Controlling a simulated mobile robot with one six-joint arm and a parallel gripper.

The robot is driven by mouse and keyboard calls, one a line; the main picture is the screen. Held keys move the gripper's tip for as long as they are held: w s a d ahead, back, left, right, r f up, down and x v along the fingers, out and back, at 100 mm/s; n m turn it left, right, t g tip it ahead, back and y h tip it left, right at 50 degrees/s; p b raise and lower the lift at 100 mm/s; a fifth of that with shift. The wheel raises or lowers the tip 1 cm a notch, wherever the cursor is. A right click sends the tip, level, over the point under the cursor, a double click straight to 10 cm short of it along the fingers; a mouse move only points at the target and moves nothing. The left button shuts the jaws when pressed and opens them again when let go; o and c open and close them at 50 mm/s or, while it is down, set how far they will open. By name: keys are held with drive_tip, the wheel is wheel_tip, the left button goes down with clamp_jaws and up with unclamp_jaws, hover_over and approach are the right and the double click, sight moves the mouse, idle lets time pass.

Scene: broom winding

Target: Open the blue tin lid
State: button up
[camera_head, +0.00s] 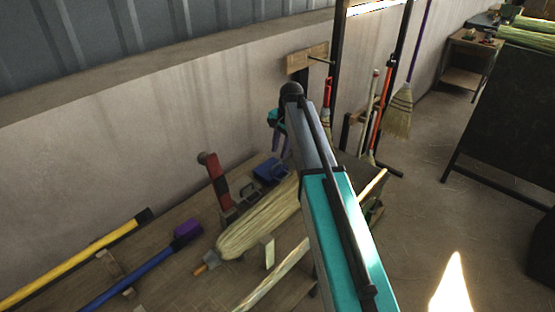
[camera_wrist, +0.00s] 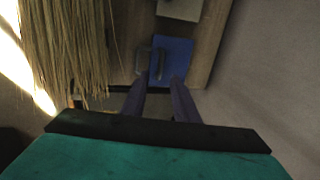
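The blue tin (camera_head: 270,171) sits near the back of the wooden workbench, beside the wall. In the wrist view its blue lid (camera_wrist: 173,56) shows flat and shut, just beyond my fingertips. My gripper (camera_wrist: 159,84) has its two fingers apart with a gap between them and nothing held. The fingers point at the near edge of the tin; I cannot tell whether they touch it. In the head view my gripper (camera_head: 281,150) hangs above and behind the tin, partly hidden by my arm.
A straw bundle (camera_head: 258,222) lies close in front of the tin, and also shows at left in the wrist view (camera_wrist: 62,45). A red-handled upright tool (camera_head: 216,180) stands left of it. A blue-handled brush (camera_head: 145,270) and yellow pole (camera_head: 75,262) lie farther left.

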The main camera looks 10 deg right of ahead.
sight(277, 165)
drive_tip(key=shift+w+a+f+p, duration=0.15)
drive_tip(key=shift+f+p, duration=0.1)
drive_tip(key=shift+f, duration=0.8)
drive_tip(key=shift+w+a+f+p, duration=0.1)
drive_tip(key=shift+w+f+p, duration=0.15)
drive_tip(key=shift+f, duration=0.8)
drive_tip(key=shift+w+a+f+p, duration=0.15)
drive_tip(key=shift+f+p, duration=0.1)
drive_tip(key=shift+f, duration=0.8)
clamp_jaws()
drive_tip(key=shift+s+d, duration=0.1)
drive_tip(key=shift+s, duration=0.05)
drive_tip(key=shift+a, duration=0.3)
drive_tip(key=shift+d, duration=0.3)
